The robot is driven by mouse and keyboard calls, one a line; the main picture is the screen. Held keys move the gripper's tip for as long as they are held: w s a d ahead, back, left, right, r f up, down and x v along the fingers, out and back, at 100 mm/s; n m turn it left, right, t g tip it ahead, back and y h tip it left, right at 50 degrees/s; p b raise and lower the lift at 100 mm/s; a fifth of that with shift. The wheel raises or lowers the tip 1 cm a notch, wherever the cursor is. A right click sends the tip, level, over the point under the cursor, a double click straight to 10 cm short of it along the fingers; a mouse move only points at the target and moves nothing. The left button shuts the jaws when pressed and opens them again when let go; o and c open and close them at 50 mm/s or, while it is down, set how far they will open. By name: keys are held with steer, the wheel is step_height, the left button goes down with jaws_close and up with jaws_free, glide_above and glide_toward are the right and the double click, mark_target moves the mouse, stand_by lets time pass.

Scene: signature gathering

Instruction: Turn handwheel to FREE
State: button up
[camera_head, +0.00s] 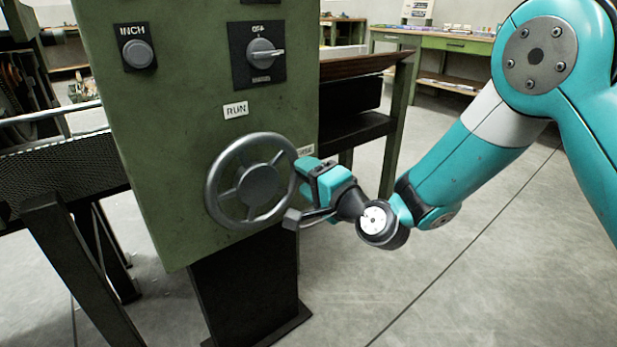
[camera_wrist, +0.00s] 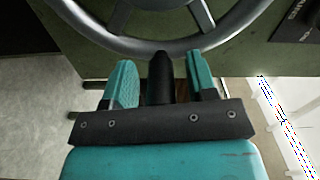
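The grey metal handwheel (camera_head: 257,184) is mounted on the front of the green machine cabinet (camera_head: 185,110). A white RUN label (camera_head: 236,110) sits above it. Another white label (camera_head: 305,151) at its upper right is partly hidden and not fully readable. No FREE label shows. My gripper (camera_head: 300,192) is at the right side of the wheel's rim. In the wrist view, the rim (camera_wrist: 150,45) runs across the top, and a dark handle-like post (camera_wrist: 160,78) stands between my two teal fingers (camera_wrist: 162,78). The fingers are apart, with gaps on both sides of the post.
An INCH button (camera_head: 138,55) and a rotary switch (camera_head: 263,53) are higher on the cabinet. A dark shelf (camera_head: 350,130) juts out right behind my gripper. A mesh-topped bench (camera_head: 60,165) is at left. The floor at right is clear.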

steer(key=shift+d, duration=0.1)
steer(key=shift+s+d+f+b, duration=0.15)
steer(key=shift+s+d+b, duration=0.2)
steer(key=shift+b, duration=0.4)
steer(key=b+v, duration=1.5)
steer(key=v, duration=0.1)
steer(key=shift+s+d+r, duration=0.1)
steer(key=shift+s+r, duration=0.1)
steer(key=shift+r, duration=0.1)
